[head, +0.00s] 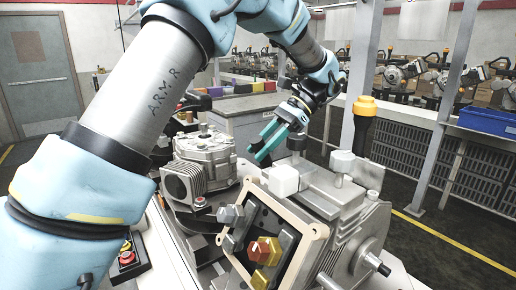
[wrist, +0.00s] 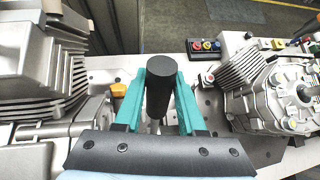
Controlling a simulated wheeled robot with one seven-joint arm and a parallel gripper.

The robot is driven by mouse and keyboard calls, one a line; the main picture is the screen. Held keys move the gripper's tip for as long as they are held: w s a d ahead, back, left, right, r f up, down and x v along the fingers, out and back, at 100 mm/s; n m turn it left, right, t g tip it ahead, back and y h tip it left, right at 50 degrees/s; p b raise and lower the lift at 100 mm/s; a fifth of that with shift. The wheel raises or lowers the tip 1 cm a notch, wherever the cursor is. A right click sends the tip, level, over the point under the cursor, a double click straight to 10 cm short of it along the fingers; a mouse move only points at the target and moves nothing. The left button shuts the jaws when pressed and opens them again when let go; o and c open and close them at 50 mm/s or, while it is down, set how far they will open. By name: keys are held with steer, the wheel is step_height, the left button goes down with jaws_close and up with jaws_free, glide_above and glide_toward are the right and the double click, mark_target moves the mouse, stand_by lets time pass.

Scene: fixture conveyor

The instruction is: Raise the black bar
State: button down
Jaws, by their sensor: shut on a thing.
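The black bar (wrist: 158,85) is a dark round cylinder, seen nearly end-on in the wrist view. It stands between the two teal fingers of my gripper (wrist: 160,82), which also shows in the head view (head: 262,148). The fingers are closed against its sides. A thin metal rod (wrist: 155,126) shows below the bar. In the head view the fingers reach down to the left between two grey machines, and I cannot clearly make out the bar there.
A finned grey gearbox (head: 205,158) stands left of my gripper, and a larger grey casing (head: 330,205) with an open front panel stands to the right. A button box (wrist: 205,46) is farther off. A yellow-topped post (head: 365,106) rises behind the casing.

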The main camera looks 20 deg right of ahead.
stand_by(0.3)
steer(key=c, duration=0.5)
jaws_free()
steer(key=shift+d+r+b, duration=0.25)
steer(key=shift+d+b, duration=0.05)
steer(key=shift+d, duration=0.2)
steer(key=v, duration=0.6)
steer(key=shift+r, duration=0.2)
steer(key=shift+w, duration=0.1)
